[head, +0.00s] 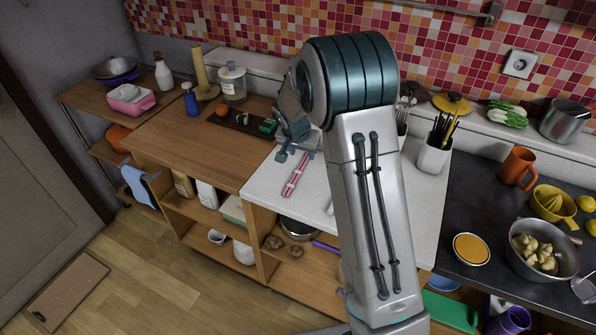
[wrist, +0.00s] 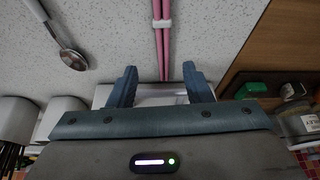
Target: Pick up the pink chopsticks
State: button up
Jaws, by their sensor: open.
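The pink chopsticks (head: 296,178) lie as a bundled pair on the white speckled counter (head: 268,189), with a pale band around them. In the wrist view the chopsticks (wrist: 166,55) run from the top edge down to the gap between my fingers. My gripper (wrist: 160,82) is open and empty, its fingers on either side of the line of the chopsticks' near end. In the head view my gripper (head: 294,154) is over the counter at the chopsticks' far end, partly hidden by my arm. The height of the fingertips above the counter is unclear.
A metal spoon or ladle (wrist: 70,56) lies left of the chopsticks in the wrist view. A dark tray (head: 240,123) with a green item is on the wooden counter. A white utensil holder (head: 433,157) stands to the right. A pale, partly hidden object is behind my fingers.

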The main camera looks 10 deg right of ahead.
aim_at(303, 163)
jog(key=shift+a+p+x, duration=0.1)
jog(key=shift+p+x, duration=0.4)
jog(key=shift+x, duration=0.9)
jog(key=shift+a+p+x, duration=0.15)
jog(key=shift+p+x, duration=0.3)
jog(key=shift+x, duration=0.95)
jog(key=shift+w, duration=0.15)
grip_shut()
